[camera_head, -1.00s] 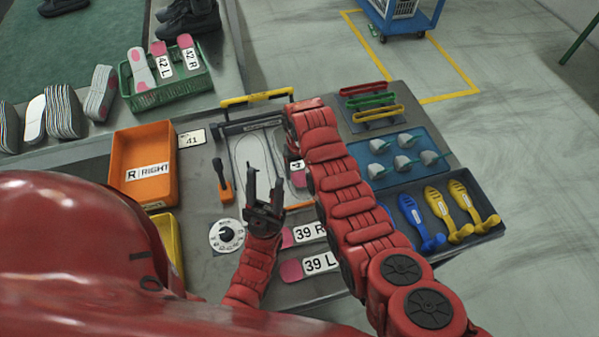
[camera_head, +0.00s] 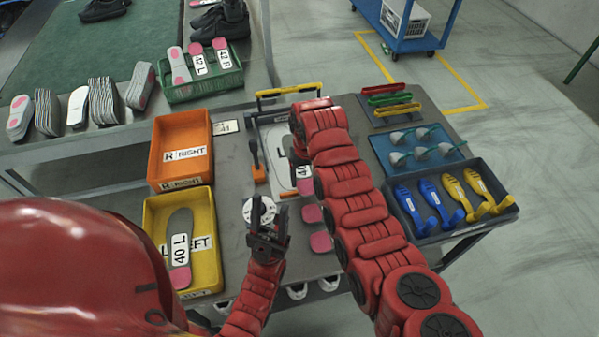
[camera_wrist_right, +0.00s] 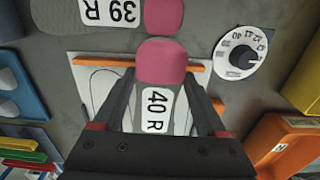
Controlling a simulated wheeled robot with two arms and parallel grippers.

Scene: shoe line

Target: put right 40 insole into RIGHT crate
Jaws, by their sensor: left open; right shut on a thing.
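The 40 R insole (camera_wrist_right: 158,75), grey with a pink heel and a white label, is between the fingers of my right gripper (camera_wrist_right: 160,118) in the right wrist view. My right gripper is shut on it, over the white sizing board (camera_wrist_right: 88,80); I cannot tell if it is lifted. In the head view my right arm hides most of this. The orange RIGHT crate (camera_head: 158,150) looks empty, left of the board; its edge shows in the right wrist view (camera_wrist_right: 268,135). My left gripper (camera_head: 268,222) is open and empty in front of the dial.
A yellow LEFT crate (camera_head: 215,270) holds the 40 L insole (camera_head: 181,235). The dial (camera_wrist_right: 241,58) and the 39 R insole (camera_wrist_right: 108,12) lie near my right gripper. A green crate (camera_head: 205,92) with 42 insoles stands behind. A blue tray (camera_head: 440,160) is at right.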

